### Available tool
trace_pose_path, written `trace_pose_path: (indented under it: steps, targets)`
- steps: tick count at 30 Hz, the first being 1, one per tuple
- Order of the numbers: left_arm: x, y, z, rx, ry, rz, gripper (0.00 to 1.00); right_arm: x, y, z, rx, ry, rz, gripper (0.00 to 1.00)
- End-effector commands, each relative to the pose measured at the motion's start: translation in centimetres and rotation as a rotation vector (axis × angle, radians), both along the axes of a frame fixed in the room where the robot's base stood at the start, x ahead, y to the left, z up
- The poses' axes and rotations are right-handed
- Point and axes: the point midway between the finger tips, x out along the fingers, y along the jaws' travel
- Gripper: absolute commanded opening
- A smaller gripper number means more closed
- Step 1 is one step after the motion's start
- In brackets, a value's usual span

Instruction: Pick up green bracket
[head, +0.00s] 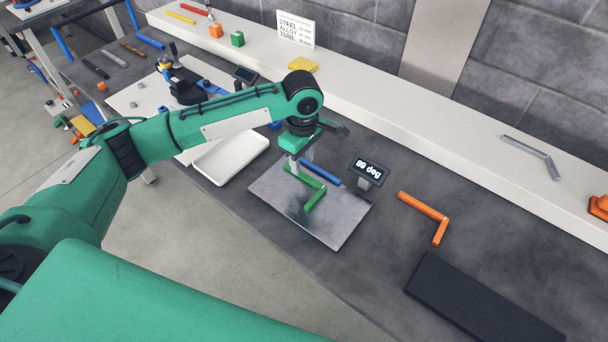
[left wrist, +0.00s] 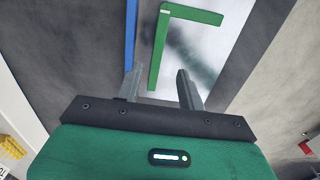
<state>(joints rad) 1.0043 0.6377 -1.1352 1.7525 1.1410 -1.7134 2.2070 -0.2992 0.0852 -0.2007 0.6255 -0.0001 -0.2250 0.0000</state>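The green bracket (head: 321,186) is a flat L shape lying on the grey metal plate (head: 339,226). A blue bar (head: 322,172) runs along the plate's far side. My left gripper (head: 300,167) is above one end of the bracket and points down. In the left wrist view, the two grey fingers (left wrist: 158,76) stand apart with nothing gripped. There the long leg of the green bracket (left wrist: 158,50) runs between the fingertips, with the blue bar (left wrist: 130,35) to its left. I cannot tell how high the fingertips are above the bracket. My right gripper is not in view.
A small display (head: 369,170) reading about 89 deg stands behind the plate. An orange bracket (head: 425,206) and a black mat (head: 480,300) lie to the right. A white tray (head: 231,158) is to the left. A white shelf (head: 440,136) runs along the back.

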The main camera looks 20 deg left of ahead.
Motion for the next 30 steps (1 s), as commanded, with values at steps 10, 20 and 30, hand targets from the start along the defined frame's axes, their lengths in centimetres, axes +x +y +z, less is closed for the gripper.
trace_pose_path:
  steps: [10, 20, 30]
  targets:
    - [0.4, -0.2, -4.5, 0.002, 0.002, -0.001, 0.39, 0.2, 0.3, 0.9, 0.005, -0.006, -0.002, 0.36]
    - [0.4, -0.2, -4.8, 0.001, 0.001, -0.001, 0.27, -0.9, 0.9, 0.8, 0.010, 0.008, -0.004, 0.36]
    - [0.5, -0.2, -4.7, 0.001, -0.001, -0.001, 0.00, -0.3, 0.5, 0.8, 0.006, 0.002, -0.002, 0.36]
